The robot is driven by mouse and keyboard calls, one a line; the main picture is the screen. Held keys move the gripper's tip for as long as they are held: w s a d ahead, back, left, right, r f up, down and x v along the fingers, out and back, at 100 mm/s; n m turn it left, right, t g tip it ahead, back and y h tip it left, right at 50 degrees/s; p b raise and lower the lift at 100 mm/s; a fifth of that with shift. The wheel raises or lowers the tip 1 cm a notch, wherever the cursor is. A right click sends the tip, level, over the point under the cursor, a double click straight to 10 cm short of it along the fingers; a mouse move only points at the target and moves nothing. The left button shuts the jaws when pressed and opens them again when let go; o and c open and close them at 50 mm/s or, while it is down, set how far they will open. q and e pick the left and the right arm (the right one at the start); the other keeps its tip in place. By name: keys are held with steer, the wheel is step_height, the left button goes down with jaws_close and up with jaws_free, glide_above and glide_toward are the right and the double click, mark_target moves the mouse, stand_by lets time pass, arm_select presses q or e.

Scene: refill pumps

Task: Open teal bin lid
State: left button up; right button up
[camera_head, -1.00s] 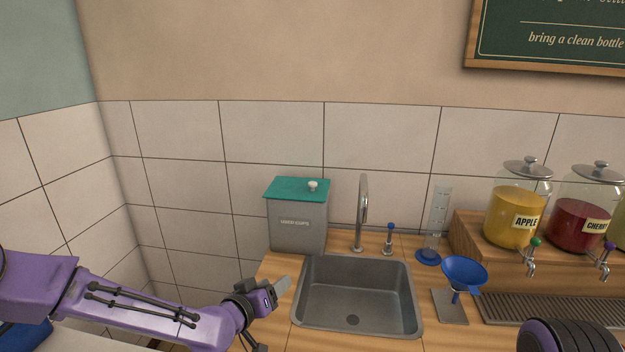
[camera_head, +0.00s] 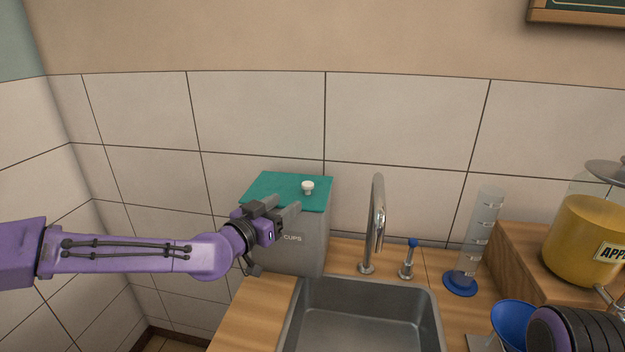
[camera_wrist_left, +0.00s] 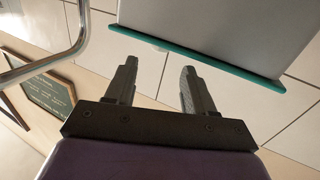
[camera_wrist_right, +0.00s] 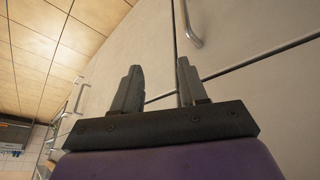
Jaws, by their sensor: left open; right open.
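The grey bin (camera_head: 305,252) stands on the counter left of the sink. Its teal lid (camera_head: 270,187) lies closed on top, with a white knob (camera_head: 308,187) near its right side. My left gripper (camera_head: 287,207) is open and empty, in front of the bin near the lid's front edge, and covers part of the bin's label. In the left wrist view, the teal lid edge (camera_wrist_left: 200,60) and the bin wall (camera_wrist_left: 220,25) appear just beyond the open fingers (camera_wrist_left: 158,82). My right gripper (camera_wrist_right: 160,82) is open and empty in its wrist view, facing a pale panel with a metal handle.
The sink (camera_head: 365,315) and its tall faucet (camera_head: 376,220) are right of the bin. A soap pump (camera_head: 408,258), a measuring cylinder (camera_head: 482,235), a blue funnel (camera_head: 515,322) and a yellow apple jar (camera_head: 585,235) stand farther right. The tiled wall is behind.

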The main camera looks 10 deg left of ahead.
mark_target(304, 185)
arm_select(q)
steer(key=p+x, duration=0.1)
steer(key=x, duration=0.2)
steer(key=p+x, duration=0.1)
steer(key=x, duration=0.3)
steer(key=r+p+x, duration=0.1)
steer(key=x, duration=0.3)
steer(key=shift+a, duration=0.1)
arm_select(e)
steer(key=r, duration=0.3)
steer(key=shift+w+r, duration=0.2)
steer(key=shift+w, duration=0.1)
arm_select(q)
jaws_close()
steer(key=shift+a, duration=0.1)
arm_select(e)
steer(key=shift+f, duration=0.1)
